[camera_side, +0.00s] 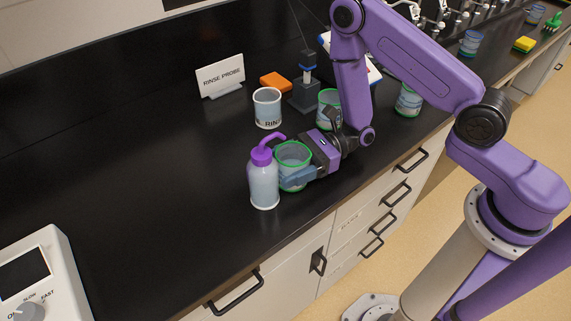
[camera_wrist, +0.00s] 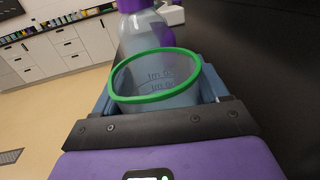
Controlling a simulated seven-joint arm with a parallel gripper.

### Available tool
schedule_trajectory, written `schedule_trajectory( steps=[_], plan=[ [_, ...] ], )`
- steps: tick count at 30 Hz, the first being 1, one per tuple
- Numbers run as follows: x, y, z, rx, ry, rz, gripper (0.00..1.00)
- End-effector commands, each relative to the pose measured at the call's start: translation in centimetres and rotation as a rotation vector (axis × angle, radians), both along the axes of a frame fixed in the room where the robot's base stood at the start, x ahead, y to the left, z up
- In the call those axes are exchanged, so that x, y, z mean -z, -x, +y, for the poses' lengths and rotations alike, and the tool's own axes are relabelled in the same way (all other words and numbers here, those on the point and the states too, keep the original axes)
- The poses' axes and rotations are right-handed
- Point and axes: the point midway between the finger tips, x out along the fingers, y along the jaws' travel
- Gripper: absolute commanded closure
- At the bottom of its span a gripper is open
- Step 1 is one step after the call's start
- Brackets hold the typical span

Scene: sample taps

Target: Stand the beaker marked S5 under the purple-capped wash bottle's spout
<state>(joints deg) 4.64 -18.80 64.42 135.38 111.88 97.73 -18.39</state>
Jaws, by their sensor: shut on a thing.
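The purple-capped wash bottle (camera_side: 264,187) stands upright on the black bench near its front edge. Its purple spout (camera_side: 275,139) bends up and to the right, with its tip near the far rim of a green-rimmed beaker (camera_side: 293,156). My gripper (camera_side: 294,178) is shut on this beaker, which is upright right beside the bottle. No S5 mark can be read on it. In the wrist view the beaker (camera_wrist: 160,92) sits between my two fingers, with graduation marks showing, and the bottle (camera_wrist: 143,32) is close behind it. I cannot tell whether they touch.
A RINSE beaker (camera_side: 268,109), a RINSE PROBE sign (camera_side: 221,77), an orange block (camera_side: 276,82) and a probe stand (camera_side: 306,92) are behind. A dial device (camera_side: 38,280) is front left. The bench left of the bottle is clear.

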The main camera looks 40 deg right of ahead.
Motion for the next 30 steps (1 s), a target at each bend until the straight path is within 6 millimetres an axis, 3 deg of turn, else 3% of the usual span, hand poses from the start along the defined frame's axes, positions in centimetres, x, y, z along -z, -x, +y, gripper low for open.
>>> schedule_trajectory(
  steps=[13,14,15,16,28,30],
  plan=[
    [0.4,0.0,0.0,0.001,0.0,0.0,0.61],
    [0.4,0.0,0.0,0.001,0.0,0.0,0.2],
    [0.4,0.0,0.0,0.001,0.0,0.0,0.07],
    [0.4,0.0,0.0,0.001,0.0,0.0,0.01],
    [0.0,0.0,-0.1,0.001,0.0,-0.001,0.01],
    [0.1,0.0,-1.1,0.006,0.002,0.002,0.01]
  ],
)
